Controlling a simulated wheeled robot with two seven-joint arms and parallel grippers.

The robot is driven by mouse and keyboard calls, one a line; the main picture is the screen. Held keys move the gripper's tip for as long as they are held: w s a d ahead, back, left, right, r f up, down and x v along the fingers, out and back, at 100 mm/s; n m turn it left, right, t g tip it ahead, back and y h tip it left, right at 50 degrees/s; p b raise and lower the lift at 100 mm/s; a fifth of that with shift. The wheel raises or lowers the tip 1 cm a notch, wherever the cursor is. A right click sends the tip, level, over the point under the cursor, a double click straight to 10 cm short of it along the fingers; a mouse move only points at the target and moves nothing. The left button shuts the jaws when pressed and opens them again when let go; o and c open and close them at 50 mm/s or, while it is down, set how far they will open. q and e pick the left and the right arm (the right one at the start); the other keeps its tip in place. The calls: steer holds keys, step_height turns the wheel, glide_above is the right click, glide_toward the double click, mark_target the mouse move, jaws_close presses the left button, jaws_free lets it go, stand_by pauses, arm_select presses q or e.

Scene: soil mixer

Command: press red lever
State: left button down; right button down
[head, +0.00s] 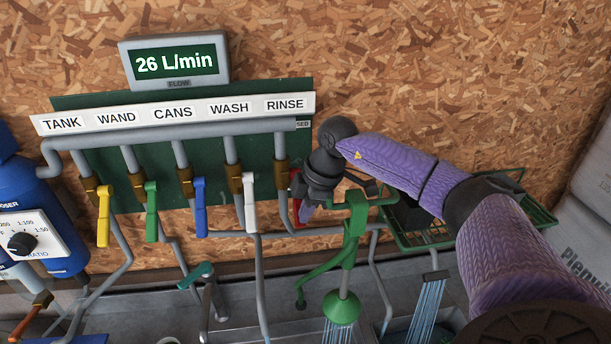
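The red lever (296,184) is at the right end of the lever row, under the RINSE label (285,104). Only slivers of red show, because my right gripper covers most of it. My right gripper (308,210) comes in from the right and points down at the lever. It is right at the lever in the picture, but I cannot tell whether it touches. Its fingers are mostly hidden, so I cannot tell whether they are open or shut. My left gripper is not in view.
Yellow (104,216), green (152,212), blue (200,208) and white (251,203) levers hang to the left. The display (175,62) reads 26 L/min. A green sprayer (343,262) hangs just below my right gripper. A green wire basket (420,240) is behind my forearm.

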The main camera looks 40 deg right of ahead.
steer(key=shift+s+f, duration=0.1)
steer(key=b+v, duration=0.1)
steer(key=v, duration=0.9)
